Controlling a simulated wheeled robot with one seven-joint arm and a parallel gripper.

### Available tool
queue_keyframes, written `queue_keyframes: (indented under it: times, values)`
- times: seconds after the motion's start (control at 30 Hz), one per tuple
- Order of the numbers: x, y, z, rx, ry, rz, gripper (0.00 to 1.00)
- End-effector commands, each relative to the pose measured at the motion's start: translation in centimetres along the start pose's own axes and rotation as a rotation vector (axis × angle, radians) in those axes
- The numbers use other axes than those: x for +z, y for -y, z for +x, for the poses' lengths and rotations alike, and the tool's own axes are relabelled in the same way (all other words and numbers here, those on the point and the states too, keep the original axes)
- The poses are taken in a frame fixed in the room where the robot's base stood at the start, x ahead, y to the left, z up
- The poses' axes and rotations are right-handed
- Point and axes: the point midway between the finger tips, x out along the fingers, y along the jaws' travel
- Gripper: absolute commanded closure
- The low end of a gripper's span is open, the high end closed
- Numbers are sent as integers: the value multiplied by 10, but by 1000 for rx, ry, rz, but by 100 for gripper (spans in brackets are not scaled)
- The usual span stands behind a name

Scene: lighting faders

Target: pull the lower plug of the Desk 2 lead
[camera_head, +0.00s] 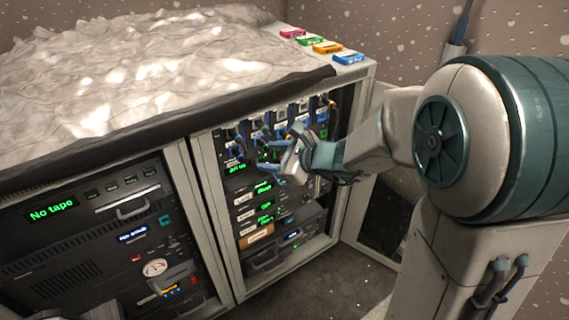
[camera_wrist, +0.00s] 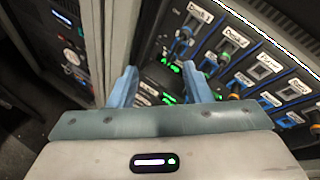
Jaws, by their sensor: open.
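My gripper (camera_head: 267,157) is in front of the upper part of the right rack. In the wrist view, my gripper (camera_wrist: 160,70) is open, its two blue fingers spread with nothing between them but the rack behind. The Desk 2 label (camera_wrist: 232,38) is right of the fingers, in a slanting row of labelled columns. Below it is a grey slot, and a small greenish-blue plug (camera_wrist: 211,59) close to the right fingertip. The lower plug of the Desk 2 lead cannot be told apart; the right finger may hide it. My gripper and wrist cover part of the panel in the head view.
The Desk 1 label (camera_wrist: 200,11) and other columns with plugs flank Desk 2 closely. Lit green displays (camera_head: 263,187) lie below the panel. A left rack (camera_head: 85,240) stands beside it. A crumpled cover (camera_head: 130,75) and several coloured boxes (camera_head: 327,47) lie on top.

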Motion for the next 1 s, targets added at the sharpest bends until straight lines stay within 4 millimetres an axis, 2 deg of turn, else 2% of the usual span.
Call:
queue_keyframes:
  times: [0.03, 0.1, 0.33, 0.5, 0.67, 1.0]
  values:
    - [-20, 5, 16, -47, 2, 92, 55]
    - [-36, 17, 30, -118, 9, 210, 55]
    - [-79, 45, 54, -298, 19, 481, 55]
    - [-91, 53, 60, -349, 23, 552, 55]
    - [-92, 58, 70, -354, 23, 558, 55]
    - [-98, 72, 116, -354, 25, 556, 55]
